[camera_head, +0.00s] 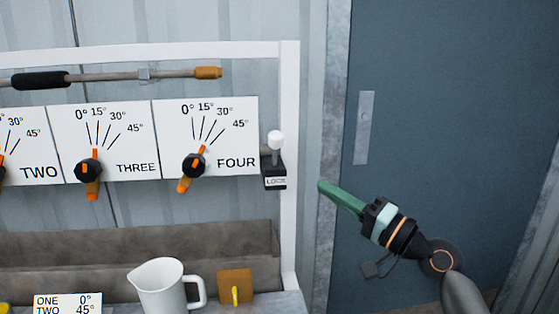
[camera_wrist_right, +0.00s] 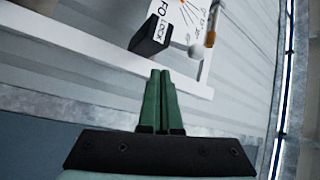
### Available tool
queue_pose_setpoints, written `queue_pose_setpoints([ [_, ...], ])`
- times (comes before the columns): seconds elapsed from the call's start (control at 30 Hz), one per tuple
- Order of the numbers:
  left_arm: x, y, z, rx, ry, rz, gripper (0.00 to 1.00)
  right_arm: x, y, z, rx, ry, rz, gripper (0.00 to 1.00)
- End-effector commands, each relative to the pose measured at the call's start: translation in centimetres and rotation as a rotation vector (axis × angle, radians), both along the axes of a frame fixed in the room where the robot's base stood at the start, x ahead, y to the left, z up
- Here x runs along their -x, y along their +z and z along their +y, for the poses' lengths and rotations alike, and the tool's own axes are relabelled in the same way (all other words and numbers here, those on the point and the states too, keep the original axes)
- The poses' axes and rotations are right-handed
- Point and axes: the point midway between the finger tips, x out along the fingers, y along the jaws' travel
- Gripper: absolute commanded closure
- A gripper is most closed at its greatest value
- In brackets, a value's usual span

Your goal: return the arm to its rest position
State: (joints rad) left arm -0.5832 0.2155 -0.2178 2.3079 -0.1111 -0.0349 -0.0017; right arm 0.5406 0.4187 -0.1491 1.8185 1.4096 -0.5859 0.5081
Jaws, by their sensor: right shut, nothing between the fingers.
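My right gripper (camera_head: 322,186) comes in from the right in the head view, with green fingers pointing up and left. It is apart from the panel, in front of the grey door frame. In the right wrist view its two green fingers (camera_wrist_right: 160,75) lie together with nothing between them. The black lock block (camera_head: 274,177) with a white knob sits left of the fingertips on the panel's right post. It also shows beyond the fingers in the right wrist view (camera_wrist_right: 150,37). My left gripper is not in view.
Dial plates THREE (camera_head: 137,167) and FOUR (camera_head: 236,162) carry black and orange knobs. A rod (camera_head: 110,76) runs above them. A white pitcher (camera_head: 160,284), a brown block (camera_head: 235,282) and a card (camera_head: 68,303) are below.

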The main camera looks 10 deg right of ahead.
Motion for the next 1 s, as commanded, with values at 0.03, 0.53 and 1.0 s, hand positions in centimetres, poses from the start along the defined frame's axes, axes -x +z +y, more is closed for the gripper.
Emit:
queue_pose_setpoints([
  [0.03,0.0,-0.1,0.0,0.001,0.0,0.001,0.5,0.3,-3.1,0.3,0.055,-0.05,-0.002,1.0],
  [0.53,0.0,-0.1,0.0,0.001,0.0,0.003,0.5,11.8,-20.2,0.3,0.799,-0.495,-0.301,1.0],
  [1.0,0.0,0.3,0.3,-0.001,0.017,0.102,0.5,20.2,-21.2,0.6,1.236,-0.541,-0.44,1.0],
])
